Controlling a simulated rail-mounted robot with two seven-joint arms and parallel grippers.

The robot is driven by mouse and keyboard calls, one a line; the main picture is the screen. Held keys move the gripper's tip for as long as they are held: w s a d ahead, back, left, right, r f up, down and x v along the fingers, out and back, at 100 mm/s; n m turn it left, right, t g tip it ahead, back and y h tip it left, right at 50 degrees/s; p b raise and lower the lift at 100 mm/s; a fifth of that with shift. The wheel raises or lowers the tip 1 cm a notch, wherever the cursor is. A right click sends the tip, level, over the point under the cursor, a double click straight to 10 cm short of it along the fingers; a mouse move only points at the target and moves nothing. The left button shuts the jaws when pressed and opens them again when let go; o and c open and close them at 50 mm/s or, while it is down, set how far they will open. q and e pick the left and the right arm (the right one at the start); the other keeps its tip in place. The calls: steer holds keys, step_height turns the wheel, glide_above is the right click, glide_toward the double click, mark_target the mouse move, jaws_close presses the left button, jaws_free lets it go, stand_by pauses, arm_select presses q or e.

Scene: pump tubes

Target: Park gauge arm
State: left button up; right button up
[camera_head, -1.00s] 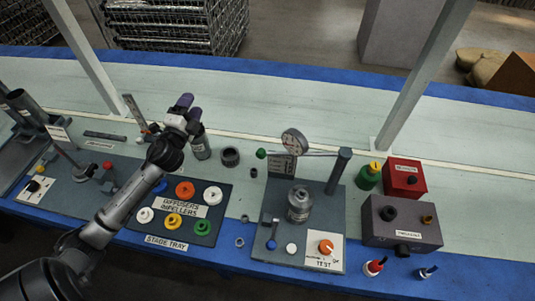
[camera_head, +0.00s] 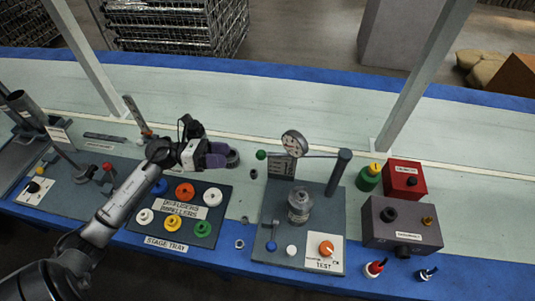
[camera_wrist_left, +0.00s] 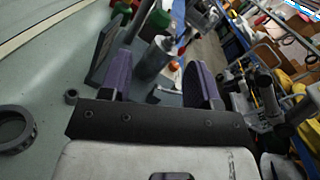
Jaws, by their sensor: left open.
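The gauge arm (camera_head: 318,154) is a thin horizontal bar, with a green ball (camera_head: 261,154) at its left end and a dark post (camera_head: 338,171) at its right. A round dial gauge (camera_head: 294,143) stands above the bar. The bar passes over the test stand (camera_head: 270,212), where a clear and grey cylinder (camera_head: 300,205) stands upright. My left gripper (camera_head: 233,156) is open and points right, a little left of the green ball and apart from it. Its purple fingers also show in the left wrist view (camera_wrist_left: 160,78), with nothing seen gripped between them. My right gripper is not seen.
An orange knob (camera_head: 326,247) sits on the stand's front right. A grey box (camera_head: 402,222), a red box (camera_head: 405,177) and a green bottle (camera_head: 368,178) stand to the right. The back strip is clear.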

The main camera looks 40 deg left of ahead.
mark_target(264, 155)
arm_select(q)
steer(key=b+x, duration=0.1)
steer(key=x, duration=1.2)
steer(key=shift+w, duration=0.1)
steer(key=shift+c, duration=0.5)
jaws_close()
